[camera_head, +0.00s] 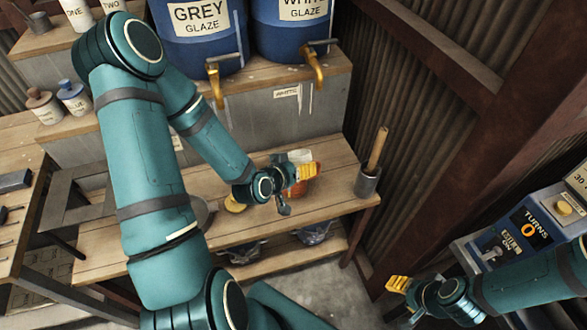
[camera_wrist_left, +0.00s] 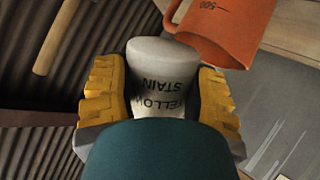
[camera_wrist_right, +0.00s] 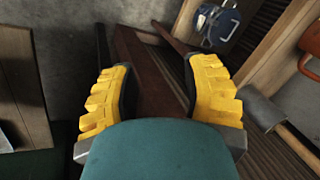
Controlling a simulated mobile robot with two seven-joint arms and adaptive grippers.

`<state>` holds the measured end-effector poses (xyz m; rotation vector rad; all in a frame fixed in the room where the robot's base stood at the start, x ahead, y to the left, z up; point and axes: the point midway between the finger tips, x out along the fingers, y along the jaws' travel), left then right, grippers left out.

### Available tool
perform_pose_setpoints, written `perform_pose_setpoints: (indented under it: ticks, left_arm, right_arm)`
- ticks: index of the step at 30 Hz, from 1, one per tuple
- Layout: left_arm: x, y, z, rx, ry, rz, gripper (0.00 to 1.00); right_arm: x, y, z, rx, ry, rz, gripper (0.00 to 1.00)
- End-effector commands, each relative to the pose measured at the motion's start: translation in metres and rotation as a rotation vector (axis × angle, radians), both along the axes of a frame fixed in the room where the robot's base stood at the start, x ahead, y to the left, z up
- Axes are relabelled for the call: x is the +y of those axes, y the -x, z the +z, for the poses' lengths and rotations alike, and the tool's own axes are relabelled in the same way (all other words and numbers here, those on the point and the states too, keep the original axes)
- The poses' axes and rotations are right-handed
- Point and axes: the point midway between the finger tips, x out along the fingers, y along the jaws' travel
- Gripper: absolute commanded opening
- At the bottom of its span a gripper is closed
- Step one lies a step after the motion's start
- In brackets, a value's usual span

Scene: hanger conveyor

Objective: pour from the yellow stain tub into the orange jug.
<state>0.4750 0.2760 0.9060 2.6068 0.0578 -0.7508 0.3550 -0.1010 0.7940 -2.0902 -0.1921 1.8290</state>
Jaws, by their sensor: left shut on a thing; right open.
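My left gripper (camera_head: 293,180) is over the wooden bench and shut on the yellow stain tub (camera_wrist_left: 158,78). The tub is pale, and its dark "YELLOW STAIN" lettering shows upside down in the left wrist view. A pale part of it shows in the head view (camera_head: 300,156). The orange jug (camera_wrist_left: 228,28) is close beside the tub, with a "500" mark. In the head view the jug (camera_head: 300,190) is largely hidden behind my left gripper. I cannot tell whether anything is flowing. My right gripper (camera_wrist_right: 160,95) is open and empty, away from the bench at lower right.
A grey pot (camera_head: 367,182) with a wooden handle stands at the bench's right end. A yellow round thing (camera_head: 235,204) lies left of the jug. Blue glaze barrels (camera_head: 200,40) with taps stand above. A blue control box (camera_head: 515,235) is at right. Floor in front of the bench is clear.

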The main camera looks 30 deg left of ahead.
Motion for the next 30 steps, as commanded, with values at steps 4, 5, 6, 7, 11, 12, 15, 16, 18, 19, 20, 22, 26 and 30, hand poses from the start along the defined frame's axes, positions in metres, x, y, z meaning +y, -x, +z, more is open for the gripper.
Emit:
perform_pose_setpoints:
  ticks: [4, 5, 6, 7, 11, 12, 15, 16, 18, 19, 20, 22, 26, 30]
  left_arm:
    - [0.000, -0.001, -0.006, -0.041, -0.046, -0.001, 0.18]
    - [0.000, 0.000, -0.007, -0.048, -0.056, -0.001, 0.18]
    - [0.001, 0.000, -0.008, -0.061, -0.071, 0.000, 0.18]
    - [0.001, -0.001, -0.009, -0.070, -0.082, 0.000, 0.18]
    - [0.001, -0.001, -0.010, -0.112, -0.131, 0.000, 0.18]
    - [0.001, -0.001, -0.010, -0.125, -0.147, -0.001, 0.18]
    - [0.002, -0.002, -0.009, -0.164, -0.191, -0.001, 0.18]
    - [0.002, -0.002, -0.009, -0.172, -0.200, -0.002, 0.18]
    - [0.002, -0.002, -0.009, -0.182, -0.212, 0.000, 0.18]
    - [0.003, -0.002, -0.009, -0.184, -0.215, 0.001, 0.18]
    - [0.003, -0.002, -0.009, -0.185, -0.216, 0.000, 0.18]
    - [0.003, -0.002, -0.009, -0.185, -0.216, 0.000, 0.18]
    - [0.003, -0.002, -0.010, -0.186, -0.217, 0.000, 0.18]
    - [0.004, -0.004, -0.018, -0.232, -0.271, 0.000, 0.18]
  right_arm:
    - [0.001, 0.005, -0.020, 0.011, -0.003, 0.010, 0.47]
    - [0.001, 0.006, -0.023, 0.013, -0.003, 0.010, 0.47]
    - [0.001, 0.007, -0.027, 0.015, -0.003, 0.012, 0.47]
    - [0.001, 0.008, -0.031, 0.016, -0.003, 0.014, 0.47]
    - [0.002, 0.010, -0.044, 0.023, -0.005, 0.020, 0.47]
    - [0.002, 0.011, -0.042, 0.025, -0.005, 0.020, 0.47]
    - [0.002, 0.011, -0.037, 0.024, -0.005, 0.020, 0.47]
    - [0.002, 0.011, -0.036, 0.024, -0.005, 0.020, 0.47]
    - [0.002, 0.011, -0.036, 0.024, -0.005, 0.020, 0.47]
    - [0.002, 0.011, -0.036, 0.024, -0.005, 0.020, 0.47]
    - [0.002, 0.011, -0.036, 0.024, -0.005, 0.020, 0.47]
    - [0.002, 0.011, -0.036, 0.024, -0.005, 0.020, 0.47]
    - [0.002, 0.011, -0.037, 0.024, -0.005, 0.019, 0.47]
    - [0.002, 0.011, -0.049, 0.024, -0.005, 0.019, 0.47]
